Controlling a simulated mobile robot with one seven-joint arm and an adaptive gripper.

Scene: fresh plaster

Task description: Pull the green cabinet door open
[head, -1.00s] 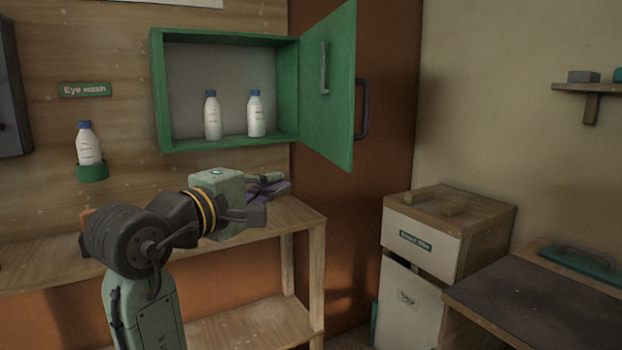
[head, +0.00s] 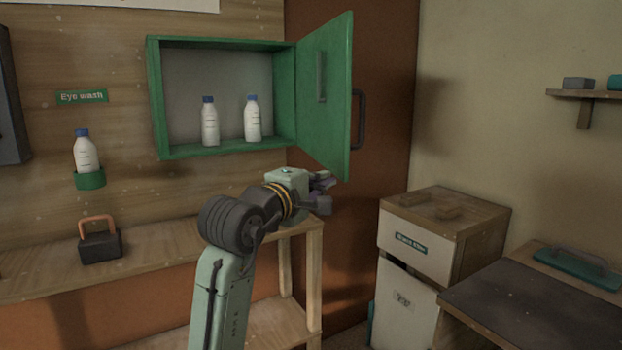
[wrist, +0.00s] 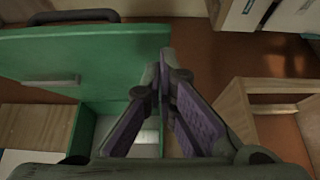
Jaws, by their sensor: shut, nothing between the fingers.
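The green cabinet (head: 155,100) hangs on the plank wall. Its green door (head: 335,110) is swung wide out to the right, with the interior exposed. Two white bottles with blue caps, a left one (head: 209,124) and a right one (head: 252,120), stand inside. My gripper (head: 324,189) is just below the door's lower edge in the head view, shut and empty. In the wrist view its purple-padded fingers (wrist: 168,62) meet at the tips, beside the green door panel (wrist: 90,55).
A workbench (head: 180,245) runs below the cabinet, with a dark orange-handled box (head: 100,243) on it. An eye wash bottle (head: 86,152) sits in a green wall holder. White drawers (head: 418,245) and a dark-topped table (head: 530,305) stand at right.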

